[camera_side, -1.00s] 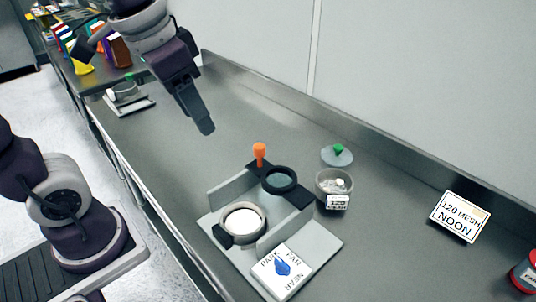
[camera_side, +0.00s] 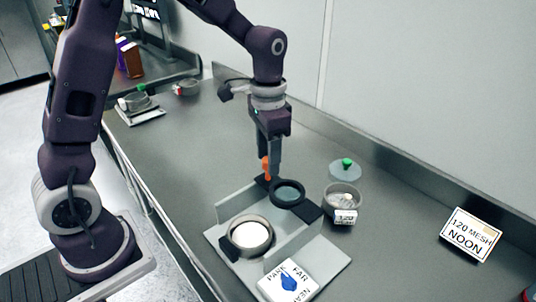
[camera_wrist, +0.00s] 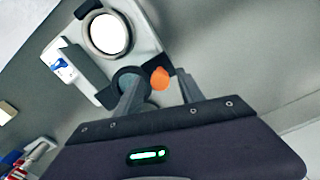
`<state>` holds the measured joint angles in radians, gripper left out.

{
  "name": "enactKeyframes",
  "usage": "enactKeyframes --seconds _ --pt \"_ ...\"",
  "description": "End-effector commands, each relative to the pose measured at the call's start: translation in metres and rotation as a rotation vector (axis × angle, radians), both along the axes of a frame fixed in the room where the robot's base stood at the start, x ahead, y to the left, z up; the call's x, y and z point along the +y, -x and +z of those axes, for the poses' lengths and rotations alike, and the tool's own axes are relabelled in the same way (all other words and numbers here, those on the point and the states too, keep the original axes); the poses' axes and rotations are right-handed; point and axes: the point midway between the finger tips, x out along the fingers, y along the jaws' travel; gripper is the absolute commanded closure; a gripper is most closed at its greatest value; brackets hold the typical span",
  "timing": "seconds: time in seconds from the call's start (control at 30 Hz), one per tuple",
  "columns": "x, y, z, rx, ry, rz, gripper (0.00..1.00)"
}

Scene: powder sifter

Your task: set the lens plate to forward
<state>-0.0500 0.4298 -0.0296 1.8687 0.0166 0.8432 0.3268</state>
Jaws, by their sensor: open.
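The lens plate (camera_side: 289,193) is a black ring with a clear bluish disc and an upright orange handle (camera_side: 266,168). It sits at the back end of the grey sifter base (camera_side: 331,262). My gripper (camera_side: 272,170) points down at the handle and partly covers it in the side view. In the wrist view the orange handle (camera_wrist: 160,78) shows between the two open fingers (camera_wrist: 160,95), and the ring (camera_wrist: 128,76) lies beside it. I cannot tell whether a finger touches the handle.
A blue dial (camera_side: 288,282) marked PARK, FAR and NEAR is at the base's front right. A labelled cup (camera_side: 342,198), a lid with a green knob (camera_side: 345,169) and a 120 MESH NOON sign (camera_side: 470,235) stand to the right. The bench between cup and sign is clear.

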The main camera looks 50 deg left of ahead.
Motion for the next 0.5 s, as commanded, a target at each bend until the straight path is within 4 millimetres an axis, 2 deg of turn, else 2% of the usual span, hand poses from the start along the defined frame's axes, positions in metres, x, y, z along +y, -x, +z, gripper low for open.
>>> enactKeyframes --seconds 0.1,0.33,0.5 --pt "0.0000 0.0000 0.0003 0.000 0.000 0.000 0.56" --pt "-0.0001 0.0000 0.0006 0.000 0.000 0.000 1.00" --pt "-0.0001 0.0000 0.0007 0.000 0.000 0.001 1.00"
